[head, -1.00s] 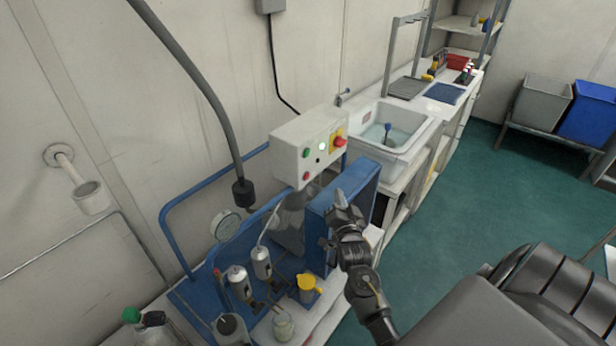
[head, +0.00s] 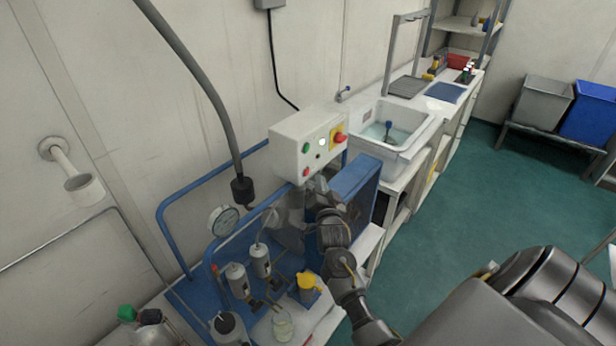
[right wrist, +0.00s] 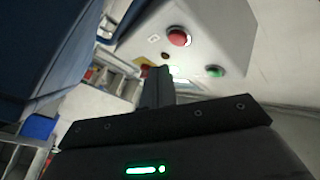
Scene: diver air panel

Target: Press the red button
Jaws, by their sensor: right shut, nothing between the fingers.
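The red button (head: 306,172) sits low on the front of the white control box (head: 284,153), under a green button (head: 306,148). In the right wrist view the red button (right wrist: 179,37) is unobstructed, with the green button (right wrist: 215,71) below and right of it. My right gripper (head: 318,184) is just below and in front of the box, by the red button. Its shut, empty fingers (right wrist: 158,74) point toward the box face in the wrist view. They appear apart from the red button; the exact gap is unclear. My left gripper is not in view.
A red mushroom knob on a yellow plate (head: 340,137) and a white lamp (head: 322,142) share the box face. A blue panel (head: 355,183) stands right of my right gripper. A gauge (head: 223,220), cylinders and blue tubing are below left. A sink (head: 398,130) is behind right.

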